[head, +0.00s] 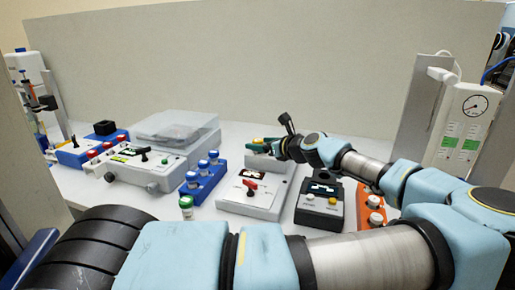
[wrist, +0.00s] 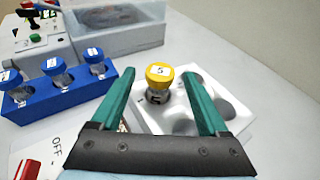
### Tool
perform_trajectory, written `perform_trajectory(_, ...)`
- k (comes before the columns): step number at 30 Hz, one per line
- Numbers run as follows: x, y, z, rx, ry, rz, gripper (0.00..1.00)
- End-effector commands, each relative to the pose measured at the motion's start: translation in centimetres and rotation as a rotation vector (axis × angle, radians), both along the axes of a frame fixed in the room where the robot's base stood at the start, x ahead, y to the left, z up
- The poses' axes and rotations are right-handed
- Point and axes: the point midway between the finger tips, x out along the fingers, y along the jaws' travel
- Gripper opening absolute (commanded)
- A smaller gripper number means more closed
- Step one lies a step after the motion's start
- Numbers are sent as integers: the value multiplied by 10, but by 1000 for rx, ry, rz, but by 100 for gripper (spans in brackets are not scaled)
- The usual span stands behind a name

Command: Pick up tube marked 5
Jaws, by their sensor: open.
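The tube marked 5 (wrist: 158,78) has a yellow cap with a white label and stands upright in a hole of a pale rack (wrist: 224,97) in the wrist view. The rack's other visible holes look empty. My gripper (wrist: 158,73) is open, with one teal finger on each side of the tube in the picture. I cannot tell how far the fingertips are above or short of the cap. In the head view my gripper (head: 264,145) is over the rack (head: 265,163), and the tube is mostly hidden there by the fingers.
A blue rack (wrist: 60,101) with blue-capped tubes stands left of the pale rack. In front are a white box with a red switch (head: 248,198), a black device (head: 320,207), an orange rack (head: 364,214) and a lone green-capped tube (head: 186,207). A clear-lidded machine (head: 175,135) stands behind.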

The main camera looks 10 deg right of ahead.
Motion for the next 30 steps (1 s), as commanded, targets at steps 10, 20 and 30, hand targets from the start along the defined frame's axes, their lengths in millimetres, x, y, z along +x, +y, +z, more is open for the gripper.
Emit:
perform_trajectory(10,38,21,-10,1,1,2,78)
perform_trajectory(20,41,21,-13,0,0,0,72)
perform_trajectory(30,41,21,-13,0,0,0,34)
